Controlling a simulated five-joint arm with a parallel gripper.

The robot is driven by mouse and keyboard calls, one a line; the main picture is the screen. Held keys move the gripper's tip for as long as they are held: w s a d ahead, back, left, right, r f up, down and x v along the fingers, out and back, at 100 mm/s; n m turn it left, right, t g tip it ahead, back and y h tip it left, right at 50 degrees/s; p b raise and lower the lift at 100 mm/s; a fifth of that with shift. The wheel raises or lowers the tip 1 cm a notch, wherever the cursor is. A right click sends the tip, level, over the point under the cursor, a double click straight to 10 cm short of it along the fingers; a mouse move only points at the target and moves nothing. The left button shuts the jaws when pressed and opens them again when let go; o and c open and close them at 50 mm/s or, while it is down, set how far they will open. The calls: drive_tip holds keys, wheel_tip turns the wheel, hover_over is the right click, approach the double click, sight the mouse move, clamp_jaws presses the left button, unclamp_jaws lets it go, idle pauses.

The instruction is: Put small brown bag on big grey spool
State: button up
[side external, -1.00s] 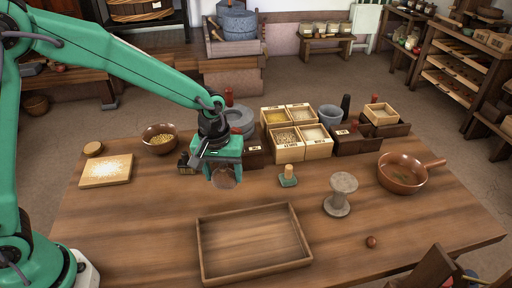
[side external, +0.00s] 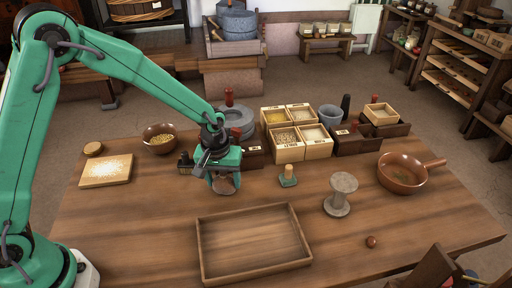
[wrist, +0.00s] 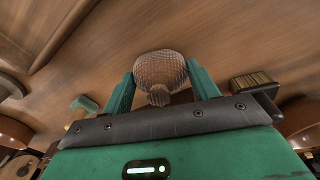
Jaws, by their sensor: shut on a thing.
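My gripper (side external: 224,182) is shut on the small brown bag (side external: 225,186), left of the middle of the table. In the wrist view, the bag (wrist: 160,69) shows as a rounded, woven-looking brown shape between the two green fingers. Its lower part is partly hidden by the gripper in the side view. I cannot tell exactly how far the bag is above the table. The big grey spool (side external: 340,193) stands upright on the table to the right of my gripper, with a round flat top and wide foot. Its top is bare.
An empty wooden tray (side external: 204,250) lies in front.

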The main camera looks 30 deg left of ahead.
sight(220, 180)
drive_tip(key=shift+f, duration=0.2)
drive_tip(key=o, duration=1.5)
drive_tip(key=r, duration=0.8)
drive_tip(key=s+r, duration=0.1)
drive_tip(key=r, duration=0.3)
drive_tip(key=shift+a+r, duration=0.1)
drive_tip(key=shift+r, duration=0.05)
